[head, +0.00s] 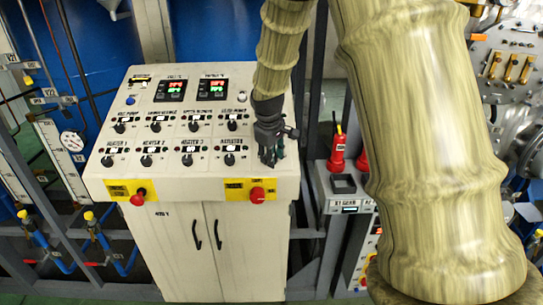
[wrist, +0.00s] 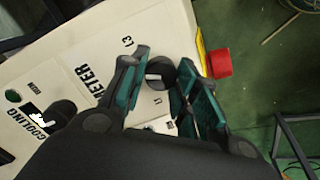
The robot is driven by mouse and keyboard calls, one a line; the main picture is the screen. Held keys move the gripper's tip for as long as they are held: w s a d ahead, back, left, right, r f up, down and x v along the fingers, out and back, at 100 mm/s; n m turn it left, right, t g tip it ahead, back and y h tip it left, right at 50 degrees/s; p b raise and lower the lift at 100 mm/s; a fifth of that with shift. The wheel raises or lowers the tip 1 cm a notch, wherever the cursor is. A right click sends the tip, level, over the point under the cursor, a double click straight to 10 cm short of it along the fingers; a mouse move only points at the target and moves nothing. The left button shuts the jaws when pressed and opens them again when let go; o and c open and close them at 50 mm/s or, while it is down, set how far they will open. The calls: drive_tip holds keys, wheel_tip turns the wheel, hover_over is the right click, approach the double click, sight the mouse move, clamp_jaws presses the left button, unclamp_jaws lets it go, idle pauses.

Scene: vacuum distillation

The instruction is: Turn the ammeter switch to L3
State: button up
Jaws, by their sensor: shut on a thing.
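The ammeter switch (wrist: 161,73) is a dark round knob with a pale mark, on the light panel near its right edge. In the wrist view the label L3 is above and left of it, L1 is below it, and the letters METER are to its left. My gripper (wrist: 164,76) has its teal-padded fingers on either side of the knob, shut on it. In the head view my gripper (head: 271,157) reaches down to the right end of the control panel and hides the switch. Which label the pale mark points at I cannot tell.
The control panel (head: 112,175) carries several other black switches and two digital displays. Two red emergency buttons (head: 257,195) (head: 138,198) sit on yellow plates on its front edge. One red button (wrist: 219,63) is close beside my gripper. A red bottle (head: 337,152) stands to the right.

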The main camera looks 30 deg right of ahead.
drive_tip(key=m, duration=0.6)
drive_tip(key=shift+d+y, duration=0.1)
drive_tip(key=shift+y, duration=0.2)
drive_tip(key=shift+m, duration=0.3)
drive_tip(key=o, duration=1)
drive_tip(key=v, duration=1.2)
drive_tip(key=shift+s, duration=0.1)
